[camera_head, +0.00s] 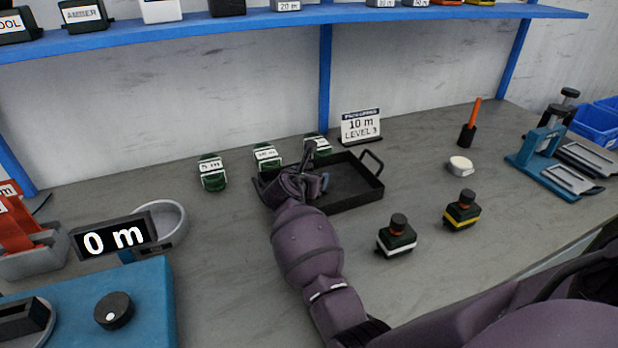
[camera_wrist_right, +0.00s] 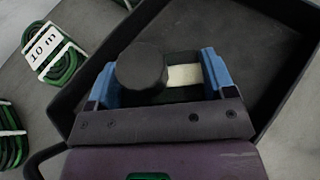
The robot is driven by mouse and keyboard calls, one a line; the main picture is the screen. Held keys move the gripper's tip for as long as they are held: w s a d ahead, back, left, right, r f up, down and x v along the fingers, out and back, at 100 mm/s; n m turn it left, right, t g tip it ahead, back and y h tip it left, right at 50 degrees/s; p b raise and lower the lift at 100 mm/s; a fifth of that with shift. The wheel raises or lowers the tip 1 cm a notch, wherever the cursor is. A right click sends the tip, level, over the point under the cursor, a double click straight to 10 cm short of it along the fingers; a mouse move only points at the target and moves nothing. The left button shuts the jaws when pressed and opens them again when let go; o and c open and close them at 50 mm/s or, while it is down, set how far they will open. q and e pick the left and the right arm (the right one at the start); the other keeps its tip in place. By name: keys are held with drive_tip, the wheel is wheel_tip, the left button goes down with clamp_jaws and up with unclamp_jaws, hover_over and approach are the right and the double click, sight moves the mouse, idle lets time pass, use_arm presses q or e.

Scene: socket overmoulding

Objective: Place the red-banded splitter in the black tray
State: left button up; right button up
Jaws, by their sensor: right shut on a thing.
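The black tray (camera_head: 350,198) lies on the bench below the 10 m sign, and its floor and walls fill much of the right wrist view (camera_wrist_right: 262,45). My right gripper (camera_head: 312,180) is over the left part of the tray. In the wrist view its blue fingers (camera_wrist_right: 160,82) are shut on a dark splitter (camera_wrist_right: 140,68) with a round black knob. A pale strip shows beside the knob; I see no red band on it. In the head view my gripper mostly hides it. Whether it touches the tray floor I cannot tell. My left gripper is not in view.
A white-banded splitter (camera_head: 397,240) and a yellow-banded one (camera_head: 462,213) stand right of the tray. Green cable coils (camera_head: 212,173) lie left of and behind it. The 10 m sign (camera_head: 361,126) stands behind. A blue press (camera_head: 548,145) is at far right.

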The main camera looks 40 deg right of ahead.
drive_tip(key=shift+f, duration=0.1)
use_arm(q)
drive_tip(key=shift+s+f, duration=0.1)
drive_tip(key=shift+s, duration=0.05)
use_arm(e)
drive_tip(key=o, duration=0.9)
drive_tip(key=p+v, duration=0.1)
drive_tip(key=v, duration=0.1)
drive_tip(key=r+p+v, duration=0.1)
drive_tip(key=p+v, duration=0.1)
drive_tip(key=v, duration=0.1)
drive_tip(key=shift+w+d, duration=0.15)
drive_tip(key=shift+d, duration=0.1)
use_arm(q)
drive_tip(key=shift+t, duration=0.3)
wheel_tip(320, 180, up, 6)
drive_tip(key=p, duration=0.4)
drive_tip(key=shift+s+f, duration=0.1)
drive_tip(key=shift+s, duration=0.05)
use_arm(e)
drive_tip(key=v, duration=0.4)
drive_tip(key=f+v, duration=0.1)
drive_tip(key=v, duration=0.2)
drive_tip(key=shift+s+a, duration=0.2)
drive_tip(key=shift+a, duration=0.05)
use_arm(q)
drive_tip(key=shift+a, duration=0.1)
